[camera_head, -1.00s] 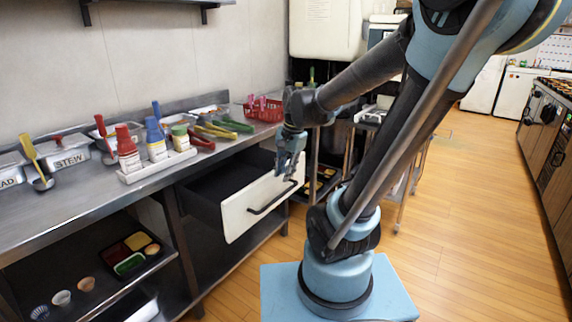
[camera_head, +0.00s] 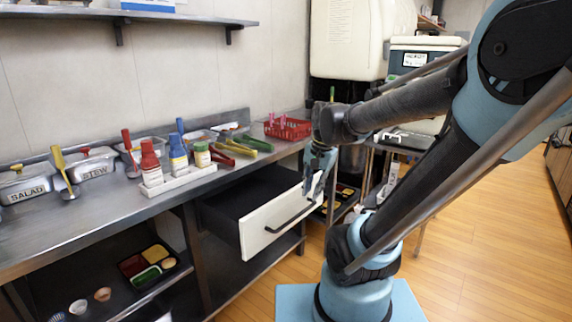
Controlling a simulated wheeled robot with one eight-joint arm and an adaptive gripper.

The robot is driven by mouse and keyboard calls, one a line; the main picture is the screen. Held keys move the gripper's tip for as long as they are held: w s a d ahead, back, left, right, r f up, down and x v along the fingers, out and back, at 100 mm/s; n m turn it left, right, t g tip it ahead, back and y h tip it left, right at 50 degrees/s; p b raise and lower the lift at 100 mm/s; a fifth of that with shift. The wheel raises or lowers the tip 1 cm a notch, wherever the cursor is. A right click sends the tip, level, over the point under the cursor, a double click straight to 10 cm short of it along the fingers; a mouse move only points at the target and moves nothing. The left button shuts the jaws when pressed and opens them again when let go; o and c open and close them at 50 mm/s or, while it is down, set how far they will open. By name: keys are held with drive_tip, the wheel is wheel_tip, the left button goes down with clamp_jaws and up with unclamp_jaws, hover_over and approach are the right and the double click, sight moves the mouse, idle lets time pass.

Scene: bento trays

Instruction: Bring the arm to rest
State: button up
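My gripper (camera_head: 316,184) hangs at the end of my arm, fingers pointing down. In the picture it is beside the right end of the open drawer's white front (camera_head: 268,226). I cannot tell whether it touches the drawer or how far apart its fingers are. No held object shows. My arm is bent, with its upper links rising to the right edge of the view. The drawer is pulled out from under the steel counter, and its visible dark inside looks empty.
The steel counter (camera_head: 100,224) holds bottles in a white tray (camera_head: 180,180), labelled pans, tongs and a red basket (camera_head: 288,130). A bento tray (camera_head: 147,266) and cups sit on the lower shelf. A cart (camera_head: 405,142) stands behind my arm. Wooden floor (camera_head: 478,235) is clear at right.

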drive_tip(key=s+d+f+n+h, duration=0.1)
drive_tip(key=s+d+f+n, duration=0.6)
drive_tip(key=s, duration=0.3)
drive_tip(key=shift+d+t, duration=0.25)
drive_tip(key=shift+t, duration=0.05)
drive_tip(key=shift+s, duration=0.1)
drive_tip(key=shift+w+f, duration=0.2)
drive_tip(key=shift+w, duration=0.2)
